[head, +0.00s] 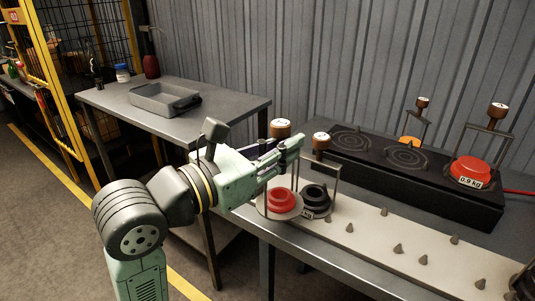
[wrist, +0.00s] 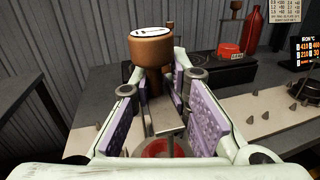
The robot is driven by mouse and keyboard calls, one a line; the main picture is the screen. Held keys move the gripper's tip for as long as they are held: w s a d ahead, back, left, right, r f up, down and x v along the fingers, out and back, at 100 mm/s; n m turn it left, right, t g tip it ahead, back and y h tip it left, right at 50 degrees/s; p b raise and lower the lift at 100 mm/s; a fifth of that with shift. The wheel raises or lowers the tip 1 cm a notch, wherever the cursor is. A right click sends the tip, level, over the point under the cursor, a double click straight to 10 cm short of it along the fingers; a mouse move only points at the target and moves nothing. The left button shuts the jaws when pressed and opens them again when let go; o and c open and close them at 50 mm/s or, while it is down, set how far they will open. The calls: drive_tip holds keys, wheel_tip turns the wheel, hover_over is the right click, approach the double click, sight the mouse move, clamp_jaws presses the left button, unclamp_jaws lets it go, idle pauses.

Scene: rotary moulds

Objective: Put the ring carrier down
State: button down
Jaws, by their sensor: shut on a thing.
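My gripper (head: 288,150) is shut on the upright handle of a ring carrier, below its brown knob (head: 281,128) with a white top. The carrier's round plate (head: 263,211) bears a red ring (head: 281,199). The plate is at the left end of the pale strip (head: 365,238) on the bench. I cannot tell whether it touches the strip or hangs just above it. In the wrist view the knob (wrist: 150,48) stands between the purple finger pads, and the red ring (wrist: 163,148) is partly hidden below the fingers.
A second carrier with black rings (head: 315,197) stands close to the right. Several grey cones (head: 398,248) stick up along the strip. A black station (head: 375,165) with round plates lies behind; a red mould (head: 470,171) sits on its right. A grey tray (head: 165,98) rests on the left table.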

drive_tip(key=w+a+f+p, duration=0.1)
drive_tip(key=w+f+p, duration=0.1)
drive_tip(key=w, duration=0.4)
drive_tip(key=w+a+f+p, duration=0.2)
drive_tip(key=w, duration=0.5)
drive_tip(key=shift+f, duration=0.35)
drive_tip(key=c, duration=1.5)
unclamp_jaws()
drive_tip(key=b+v, duration=0.3)
drive_tip(key=v, duration=0.9)
drive_tip(key=shift+r, duration=0.1)
